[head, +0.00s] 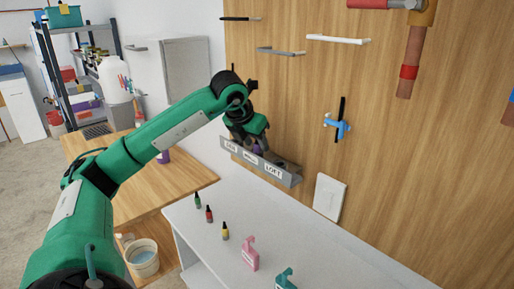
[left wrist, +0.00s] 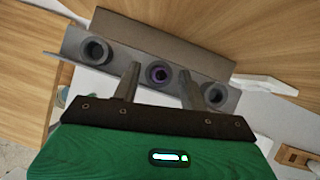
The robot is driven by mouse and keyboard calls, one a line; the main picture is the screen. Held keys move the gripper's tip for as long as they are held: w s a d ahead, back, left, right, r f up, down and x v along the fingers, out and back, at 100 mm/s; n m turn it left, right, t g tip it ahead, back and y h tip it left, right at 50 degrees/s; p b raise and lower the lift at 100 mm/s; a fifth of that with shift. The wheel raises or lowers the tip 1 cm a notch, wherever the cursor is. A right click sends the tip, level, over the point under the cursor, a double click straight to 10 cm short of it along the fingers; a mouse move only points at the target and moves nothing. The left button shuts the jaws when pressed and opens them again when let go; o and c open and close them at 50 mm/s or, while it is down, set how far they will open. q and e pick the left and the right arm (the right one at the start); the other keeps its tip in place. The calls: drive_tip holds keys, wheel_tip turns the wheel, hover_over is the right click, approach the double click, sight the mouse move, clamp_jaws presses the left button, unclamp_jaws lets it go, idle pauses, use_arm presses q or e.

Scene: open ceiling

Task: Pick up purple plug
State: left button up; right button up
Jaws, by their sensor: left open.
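In the head view my left gripper (head: 254,142) is at the labelled rack (head: 288,182) and hides much of the plugs. My right gripper is not in view.
A white panel (head: 329,196) and a blue valve (head: 338,126) are on the wooden wall right of the rack. A wooden table (head: 180,187) is at left.

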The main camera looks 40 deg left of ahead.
use_arm(q)
drive_tip(key=shift+w+f, duration=0.1)
drive_tip(key=shift+f, duration=0.15)
drive_tip(key=shift+c, duration=1.1)
clamp_jaws()
drive_tip(key=shift+r, duration=0.15)
